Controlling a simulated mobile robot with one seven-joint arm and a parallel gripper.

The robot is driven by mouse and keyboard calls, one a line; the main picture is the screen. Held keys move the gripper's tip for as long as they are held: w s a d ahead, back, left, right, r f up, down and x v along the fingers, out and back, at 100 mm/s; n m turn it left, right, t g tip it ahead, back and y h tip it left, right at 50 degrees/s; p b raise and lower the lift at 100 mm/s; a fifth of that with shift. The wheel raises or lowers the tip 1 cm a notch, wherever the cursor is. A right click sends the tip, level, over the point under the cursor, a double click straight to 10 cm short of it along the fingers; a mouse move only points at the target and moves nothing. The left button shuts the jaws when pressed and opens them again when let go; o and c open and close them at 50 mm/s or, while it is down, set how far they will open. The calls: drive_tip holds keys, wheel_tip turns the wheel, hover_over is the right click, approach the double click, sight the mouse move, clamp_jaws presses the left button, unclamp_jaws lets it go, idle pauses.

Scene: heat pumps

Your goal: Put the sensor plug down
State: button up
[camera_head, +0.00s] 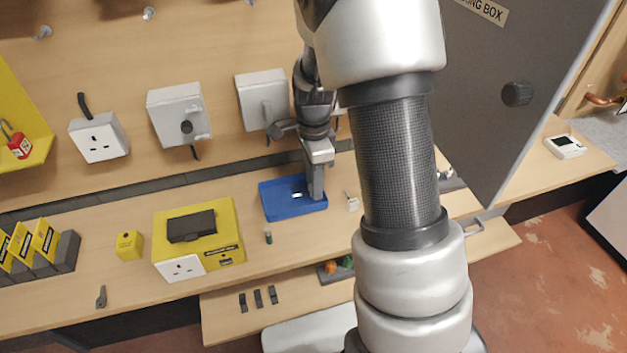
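My gripper (315,192) points down over the right part of a blue tray (283,213) on the workbench. Its fingers are seen edge-on and small, so I cannot tell whether they are open or shut, or whether they hold anything. A small pale patch (297,195) shows in the tray just left of the fingers; I cannot tell what it is. No sensor plug can be clearly made out; it may be hidden by the fingers. My arm covers the area right of the tray.
A yellow box (200,262) with a socket, a small yellow block (129,245) and a small dark cylinder (268,237) stand left of the tray. A small white part (352,202) lies right of it. A grey door (510,95) stands at right.

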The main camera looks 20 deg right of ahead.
wheel_tip(320, 180, up, 11)
drive_tip(key=p, duration=0.1)
drive_tip(key=s+a+r+n+t, duration=0.2)
drive_tip(key=s+r+n+t, duration=0.1)
drive_tip(key=s+r+n, duration=0.55)
drive_tip(key=s+a+r+n+t, duration=0.1)
drive_tip(key=s+r+n+t, duration=0.3)
drive_tip(key=s+n, duration=0.65)
wheel_tip(320, 180, up, 7)
drive_tip(key=m+g+p, duration=0.1)
drive_tip(key=p, duration=0.4)
drive_tip(key=shift+s+a+f+p, duration=0.15)
drive_tip(key=shift+s+f+p, duration=0.05)
drive_tip(key=shift+s+p, duration=0.15)
